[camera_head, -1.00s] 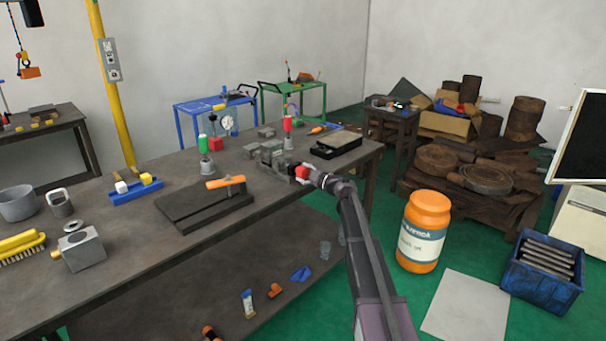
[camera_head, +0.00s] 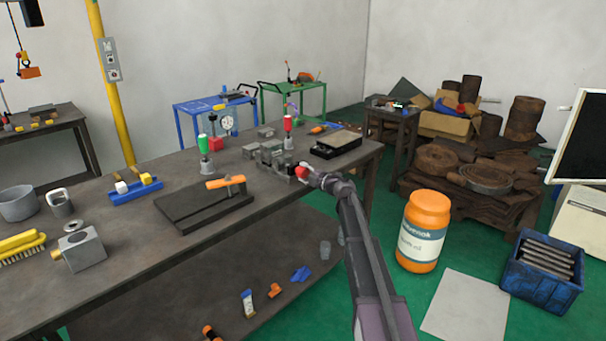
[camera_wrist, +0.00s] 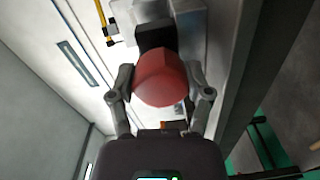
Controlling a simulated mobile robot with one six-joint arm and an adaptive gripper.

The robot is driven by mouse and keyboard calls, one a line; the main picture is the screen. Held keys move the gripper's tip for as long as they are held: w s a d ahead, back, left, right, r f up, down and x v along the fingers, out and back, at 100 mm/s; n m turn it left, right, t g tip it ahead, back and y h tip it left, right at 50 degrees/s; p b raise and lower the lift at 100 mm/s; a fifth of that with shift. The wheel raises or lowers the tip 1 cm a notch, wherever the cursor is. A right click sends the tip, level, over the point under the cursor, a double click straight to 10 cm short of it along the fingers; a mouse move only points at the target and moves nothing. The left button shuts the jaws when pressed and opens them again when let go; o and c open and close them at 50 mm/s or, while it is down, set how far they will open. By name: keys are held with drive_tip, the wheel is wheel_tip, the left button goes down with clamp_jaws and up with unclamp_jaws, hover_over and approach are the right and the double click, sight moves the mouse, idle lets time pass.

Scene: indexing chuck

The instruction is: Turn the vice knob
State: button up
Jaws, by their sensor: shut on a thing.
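The grey vice (camera_head: 272,158) stands on the workbench near its front edge, in the head view. Its red knob (camera_head: 301,171) faces the front right side. In the wrist view the faceted red knob (camera_wrist: 160,78) sits between the two fingers, with a dark shaft or collar behind it. My gripper (camera_head: 308,174) reaches in from the front right and is shut on the knob; it also shows in the wrist view (camera_wrist: 160,88). The gripper hides part of the knob in the head view.
An orange jar (camera_head: 424,228) stands on the floor at right.

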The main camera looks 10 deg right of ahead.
drive_tip(key=shift+s+a, duration=0.15)
drive_tip(key=o, duration=1.1)
drive_tip(key=shift+o, duration=0.2)
drive_tip(key=shift+m, duration=0.3)
